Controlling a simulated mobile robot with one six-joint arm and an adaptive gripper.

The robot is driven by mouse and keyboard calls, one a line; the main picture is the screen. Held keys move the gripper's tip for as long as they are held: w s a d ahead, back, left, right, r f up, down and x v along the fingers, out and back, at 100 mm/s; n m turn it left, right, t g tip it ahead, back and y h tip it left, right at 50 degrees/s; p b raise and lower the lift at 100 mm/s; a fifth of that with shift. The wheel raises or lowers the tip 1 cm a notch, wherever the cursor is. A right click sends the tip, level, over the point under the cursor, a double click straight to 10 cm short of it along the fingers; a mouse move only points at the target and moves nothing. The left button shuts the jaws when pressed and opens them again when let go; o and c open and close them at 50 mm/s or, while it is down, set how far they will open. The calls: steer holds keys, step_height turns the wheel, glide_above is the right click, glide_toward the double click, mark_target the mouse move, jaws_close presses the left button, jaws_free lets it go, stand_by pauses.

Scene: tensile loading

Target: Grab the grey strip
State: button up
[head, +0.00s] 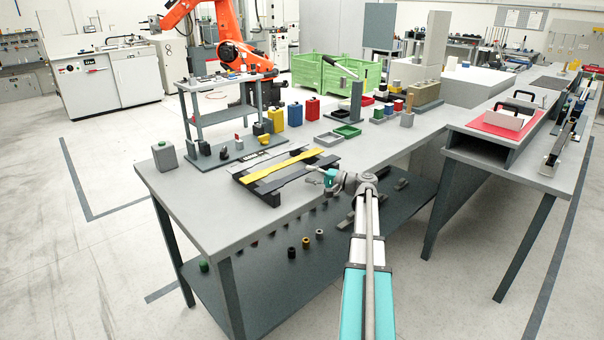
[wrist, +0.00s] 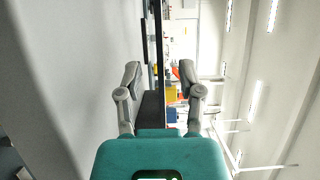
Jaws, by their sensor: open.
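Strips lie side by side on a dark rack (head: 274,199) on the grey workbench. The front strip (head: 292,178) is dark grey, wide at its ends and narrow in the middle. A yellow strip (head: 283,165) lies behind it, and a pale strip (head: 262,156) lies at the back. My gripper (head: 314,172) is at the right part of the dark grey strip, close to its front edge; contact cannot be told. In the wrist view my gripper (wrist: 159,70) has its two fingers apart, with a dark surface (wrist: 152,108) between them, probably the dark grey strip or rack.
Small green and dark trays (head: 347,131) stand behind my gripper, with a tall dark post (head: 356,101) nearby. Colored bottles (head: 295,115) and a small shelf (head: 225,88) stand behind the rack. The bench's left front (head: 200,215) is clear.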

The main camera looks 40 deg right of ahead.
mark_target(301, 172)
steer(key=shift+x, duration=1.8)
jaws_close()
